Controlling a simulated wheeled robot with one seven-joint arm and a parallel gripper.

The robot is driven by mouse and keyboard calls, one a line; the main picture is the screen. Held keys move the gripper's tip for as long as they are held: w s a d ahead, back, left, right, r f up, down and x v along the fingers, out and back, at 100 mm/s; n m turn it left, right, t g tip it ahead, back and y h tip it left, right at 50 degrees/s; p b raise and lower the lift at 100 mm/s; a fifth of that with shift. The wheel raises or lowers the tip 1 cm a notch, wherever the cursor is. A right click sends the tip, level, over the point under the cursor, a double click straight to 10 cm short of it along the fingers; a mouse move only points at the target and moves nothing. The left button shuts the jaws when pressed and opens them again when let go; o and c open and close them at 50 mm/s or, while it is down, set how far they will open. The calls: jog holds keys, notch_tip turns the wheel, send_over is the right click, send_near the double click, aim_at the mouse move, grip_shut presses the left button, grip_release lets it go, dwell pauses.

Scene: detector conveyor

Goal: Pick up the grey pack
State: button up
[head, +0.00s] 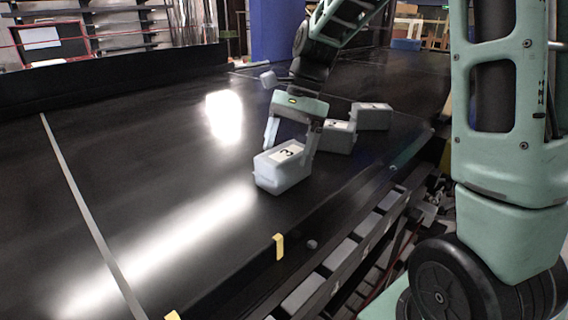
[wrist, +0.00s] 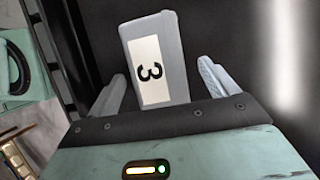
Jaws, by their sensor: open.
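The grey pack (head: 281,174) is a light-grey box with a white label marked 3, lying on the black conveyor belt. In the wrist view the pack (wrist: 172,35) shows its label upward and lies between the two fingers, with a gap on each side. My gripper (head: 288,151) is open above and around the near pack, fingers pointing down. In the wrist view my gripper (wrist: 162,70) holds nothing. The fingers partly cover the pack's far end in the head view.
Two more grey packs, one (head: 338,138) just behind the gripper and one (head: 373,116) farther right, lie on the belt (head: 150,150). A small grey object (head: 268,79) lies farther back. The belt's side rail (head: 330,215) runs along the right. The belt is clear to the left.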

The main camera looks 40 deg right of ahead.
aim_at(286, 150)
jog(key=p+x, duration=0.1)
jog(key=x, duration=0.2)
jog(key=shift+s+a+f, duration=0.15)
jog(key=shift+a+f, duration=0.05)
jog(key=shift+a, duration=0.05)
jog(key=shift+a+f, duration=0.2)
jog(key=shift+f, duration=0.4)
jog(key=shift+f+p, duration=0.1)
jog(key=shift+p, duration=0.2)
jog(key=c, duration=1.5)
